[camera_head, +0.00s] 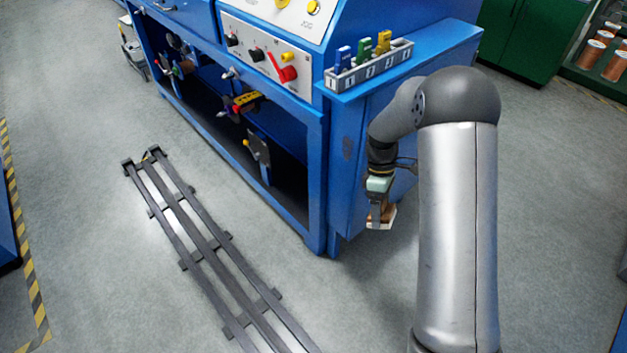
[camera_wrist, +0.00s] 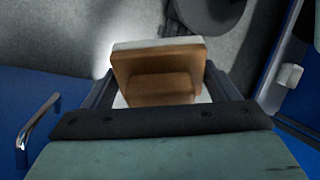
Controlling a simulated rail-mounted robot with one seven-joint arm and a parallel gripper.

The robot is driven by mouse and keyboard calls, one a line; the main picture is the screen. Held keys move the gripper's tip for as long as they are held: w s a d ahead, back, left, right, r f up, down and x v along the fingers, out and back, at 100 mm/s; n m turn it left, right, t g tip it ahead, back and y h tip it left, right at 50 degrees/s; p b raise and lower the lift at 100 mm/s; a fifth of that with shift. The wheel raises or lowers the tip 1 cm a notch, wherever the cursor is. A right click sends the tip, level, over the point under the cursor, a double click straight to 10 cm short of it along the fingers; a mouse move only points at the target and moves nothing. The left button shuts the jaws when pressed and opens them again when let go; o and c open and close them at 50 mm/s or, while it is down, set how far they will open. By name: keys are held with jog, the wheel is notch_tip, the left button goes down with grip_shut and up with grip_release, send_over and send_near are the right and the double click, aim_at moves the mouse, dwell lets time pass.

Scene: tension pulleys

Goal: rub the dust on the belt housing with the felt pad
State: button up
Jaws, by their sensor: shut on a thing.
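My gripper (camera_head: 379,200) hangs beside the blue machine's right end in the head view. It is shut on the felt pad (camera_head: 385,220), a brown block with a whitish felt face. In the wrist view the felt pad (camera_wrist: 158,70) sits between the two dark fingers, its pale layer along the far edge. The head view shows the pad low in front of the blue end panel (camera_head: 347,190); I cannot tell whether they touch. I cannot make out which part is the belt housing, and no dust is clearly visible.
A grey rack (camera_head: 368,68) with blue, green and yellow pieces stands on the machine's ledge. The control panel (camera_head: 262,58) has knobs and a red handle. Dark floor rails (camera_head: 205,245) lie at left. In the wrist view a metal handle (camera_wrist: 36,130) shows at left.

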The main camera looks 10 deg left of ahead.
jog(key=w+a+f+n+h+b, duration=0.3)
jog(key=n+h+b, duration=0.1)
jog(key=n+h, duration=0.35)
jog(key=n+t+h+b, duration=0.3)
jog(key=n+t+b, duration=0.9)
jog(key=n+t, duration=0.3)
send_near(344, 151)
jog(key=shift+m+t, duration=0.65)
jog(key=shift+t, duration=0.05)
jog(key=shift+w+d+f+b, duration=0.35)
jog(key=shift+w+d, duration=0.1)
jog(key=shift+d, duration=0.1)
jog(key=shift+w+d+f+b, duration=0.25)
jog(key=shift+w+d+b, duration=0.2)
jog(key=shift+d, duration=0.15)
jog(key=shift+w+d+f+b, duration=0.3)
jog(key=shift+w+d, duration=0.15)
jog(key=shift+d, duration=0.1)
jog(key=shift+p+x, duration=0.5)
jog(key=shift+x, duration=0.4)
jog(key=shift+r, duration=0.1)
